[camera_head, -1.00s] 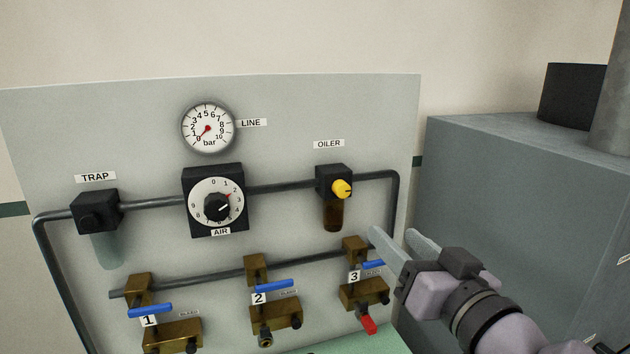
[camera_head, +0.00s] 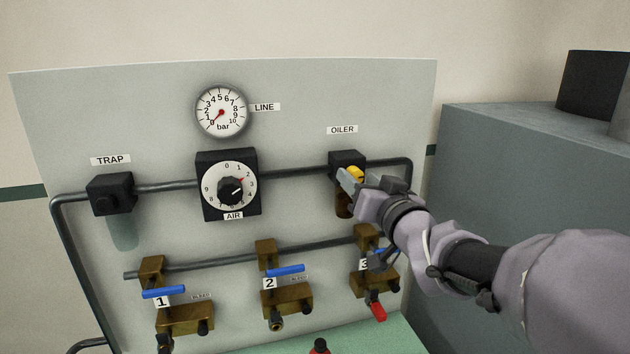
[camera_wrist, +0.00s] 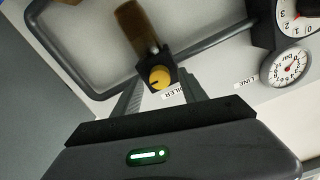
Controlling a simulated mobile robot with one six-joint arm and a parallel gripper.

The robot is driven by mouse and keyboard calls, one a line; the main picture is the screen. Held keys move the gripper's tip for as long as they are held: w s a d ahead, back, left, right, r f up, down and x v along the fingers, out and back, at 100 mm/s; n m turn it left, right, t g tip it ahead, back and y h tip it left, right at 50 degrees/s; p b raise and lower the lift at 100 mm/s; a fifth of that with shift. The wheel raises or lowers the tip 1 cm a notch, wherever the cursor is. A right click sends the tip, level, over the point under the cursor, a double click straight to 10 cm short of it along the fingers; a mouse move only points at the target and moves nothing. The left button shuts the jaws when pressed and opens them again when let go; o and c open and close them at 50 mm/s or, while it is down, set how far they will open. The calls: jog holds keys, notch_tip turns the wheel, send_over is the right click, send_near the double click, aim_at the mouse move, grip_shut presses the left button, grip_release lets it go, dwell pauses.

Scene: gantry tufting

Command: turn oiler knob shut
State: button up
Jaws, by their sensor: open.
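The yellow oiler knob (camera_head: 355,172) sits on the front of the black oiler block (camera_head: 346,158), above an amber bowl (camera_head: 343,205) and below the OILER label. My gripper (camera_head: 348,182) is at the knob and partly covers it and the bowl. In the wrist view the yellow knob (camera_wrist: 160,77) shows between the tips of my open gripper (camera_wrist: 161,88), one finger to each side. A dark line marks the knob's face. I cannot tell whether the fingers touch it.
Dark pipes (camera_head: 290,173) cross the panel beside the oiler. The AIR dial (camera_head: 230,187) and LINE gauge (camera_head: 221,111) are to the left. Brass valves with blue levers (camera_head: 286,270) are below. A grey cabinet (camera_head: 540,170) stands at the right.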

grip_shut()
jog(key=shift+n+b, duration=0.35)
jog(key=shift+n, duration=0.05)
jog(key=n+b, duration=0.5)
jog(key=n, duration=0.3)
jog(key=shift+f, duration=0.1)
jog(key=n+b, duration=0.2)
jog(key=n, duration=0.3)
jog(key=shift+n+b, duration=0.3)
jog(key=shift+b, duration=0.1)
jog(key=shift+a+n+b, duration=0.1)
jog(key=shift+n+b, duration=0.55)
jog(key=shift+n, duration=1.15)
